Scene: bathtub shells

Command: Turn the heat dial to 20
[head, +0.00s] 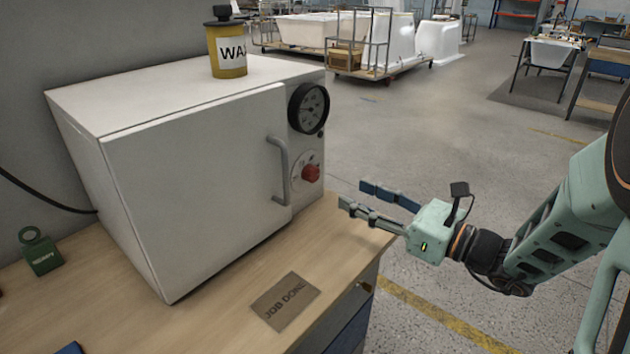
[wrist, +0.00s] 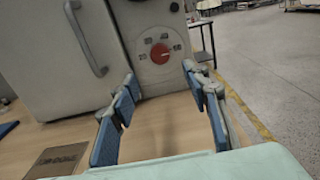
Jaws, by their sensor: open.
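The heat dial is a red knob (head: 311,173) on a pale round scale, low on the right part of the white oven's (head: 190,160) front. In the wrist view the red knob (wrist: 160,53) shows beyond and between my fingers, with its scale marks too small to read. My gripper (head: 352,196) is open and empty, to the right of the dial and a little lower in the head view. In the wrist view its two blue-padded fingers (wrist: 163,118) are wide apart. Nothing touches the knob.
A black gauge (head: 308,108) sits above the dial. The oven door handle (head: 279,170) sticks out left of the dial. A yellow tin (head: 227,52) stands on the oven. A "JOB DONE" plate (head: 286,302) and a green weight (head: 40,250) are on the wooden bench (head: 215,310).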

